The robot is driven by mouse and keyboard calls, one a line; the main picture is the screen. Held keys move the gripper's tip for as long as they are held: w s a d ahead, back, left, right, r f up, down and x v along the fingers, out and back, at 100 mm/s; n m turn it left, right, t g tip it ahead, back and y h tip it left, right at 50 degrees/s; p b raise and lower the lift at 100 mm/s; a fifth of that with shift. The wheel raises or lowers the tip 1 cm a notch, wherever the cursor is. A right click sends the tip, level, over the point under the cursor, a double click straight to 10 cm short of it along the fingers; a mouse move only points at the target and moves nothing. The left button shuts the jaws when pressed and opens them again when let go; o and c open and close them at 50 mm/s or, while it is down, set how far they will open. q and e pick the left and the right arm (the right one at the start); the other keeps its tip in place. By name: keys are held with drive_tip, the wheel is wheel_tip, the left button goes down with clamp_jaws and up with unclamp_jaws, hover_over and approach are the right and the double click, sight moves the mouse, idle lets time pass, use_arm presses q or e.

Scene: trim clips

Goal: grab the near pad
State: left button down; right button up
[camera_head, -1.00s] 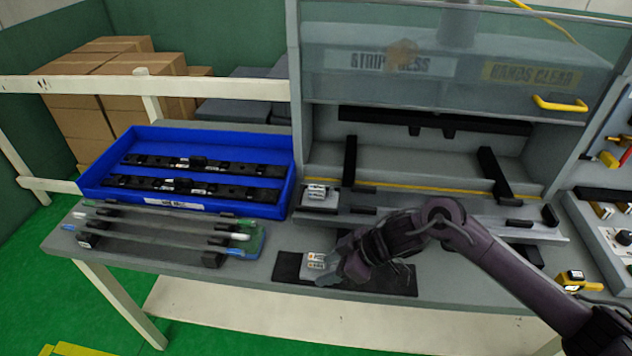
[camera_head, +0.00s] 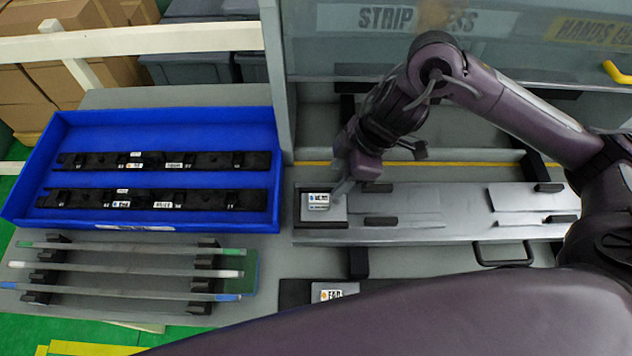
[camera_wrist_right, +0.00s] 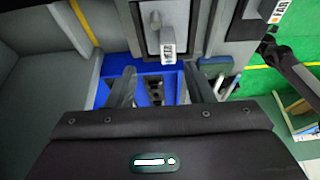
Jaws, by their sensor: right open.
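A small grey labelled pad (camera_head: 332,291) lies on the dark mat (camera_head: 293,292) near the front edge of the bench. My own arm link covers much of the mat and the pad's lower edge. A similar grey labelled pad (camera_head: 322,208) sits farther back, at the left end of the metal rail. My right gripper (camera_head: 346,188) is by this farther pad, at its upper right. In the wrist view its two fingers (camera_wrist_right: 163,88) are apart with nothing held, and the farther pad (camera_wrist_right: 168,48) shows beyond them. The near pad (camera_wrist_right: 275,12) shows at the upper right there. My left gripper is out of view.
A blue tray (camera_head: 150,221) holding dark clip strips stands at the left. Several thin strips (camera_head: 120,268) lie on black supports in front of it. The grey press housing (camera_head: 277,80) rises behind the rail.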

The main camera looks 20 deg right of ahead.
sight(324, 198)
drive_tip(key=shift+s+a+f, duration=0.15)
drive_tip(key=shift+a+f, duration=0.05)
drive_tip(key=shift+f, duration=0.25)
drive_tip(key=shift+s+a+f, duration=0.1)
drive_tip(key=shift+a+f, duration=0.1)
drive_tip(key=shift+f, duration=0.25)
drive_tip(key=shift+s+a+f, duration=0.1)
drive_tip(key=shift+a+f, duration=0.05)
drive_tip(key=shift+f, duration=0.2)
drive_tip(key=x, duration=0.4)
drive_tip(key=shift+s+f, duration=0.1)
drive_tip(key=shift+a+f, duration=0.15)
drive_tip(key=shift+f, duration=0.1)
drive_tip(key=c, duration=0.3)
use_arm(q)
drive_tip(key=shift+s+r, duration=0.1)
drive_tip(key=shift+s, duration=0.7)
use_arm(e)
clamp_jaws()
